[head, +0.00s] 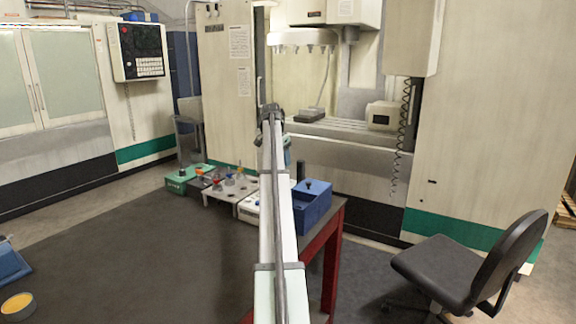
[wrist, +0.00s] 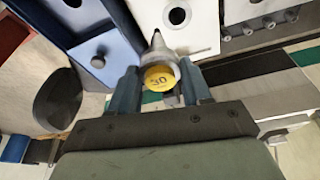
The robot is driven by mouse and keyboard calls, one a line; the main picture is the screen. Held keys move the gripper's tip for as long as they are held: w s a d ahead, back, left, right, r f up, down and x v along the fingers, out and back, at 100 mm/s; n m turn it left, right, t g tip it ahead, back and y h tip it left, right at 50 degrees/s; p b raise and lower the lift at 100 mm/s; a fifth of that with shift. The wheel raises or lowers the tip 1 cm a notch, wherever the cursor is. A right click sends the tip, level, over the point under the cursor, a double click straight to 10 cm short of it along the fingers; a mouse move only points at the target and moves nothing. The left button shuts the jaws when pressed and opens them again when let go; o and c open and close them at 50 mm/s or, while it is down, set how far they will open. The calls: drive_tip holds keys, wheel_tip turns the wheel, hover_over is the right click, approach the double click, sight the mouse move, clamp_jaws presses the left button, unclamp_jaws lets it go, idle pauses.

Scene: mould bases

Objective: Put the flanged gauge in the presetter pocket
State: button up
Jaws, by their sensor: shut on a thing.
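My gripper (wrist: 159,78) is shut on a grey flanged piece (wrist: 166,50) that I take to be the flanged gauge. It has a round yellow end marked 30 and a tapered body with a dark tip pointing away from the wrist. The blue fingers hold it from both sides. A white block (wrist: 199,35) with a dark round hole lies beyond the tip and may be the presetter; the gauge appears apart from its hole. In the head view the white block (head: 248,208) is partly hidden by my arm, and the gauge cannot be made out.
A blue box (head: 312,212) with a black knob stands right of the white block, near the table's edge. The dark tabletop (head: 150,240) is mostly clear.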

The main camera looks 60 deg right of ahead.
drive_tip(key=w+d+f, duration=0.2)
drive_tip(key=w+f, duration=0.1)
drive_tip(key=f, duration=0.9)
idle(1.2)
drive_tip(key=shift+w+f, duration=0.1)
drive_tip(key=o, duration=1.4)
drive_tip(key=shift+o, duration=0.2)
drive_tip(key=s+v, duration=0.1)
drive_tip(key=v, duration=1.2)
drive_tip(key=shift+w+r, duration=0.4)
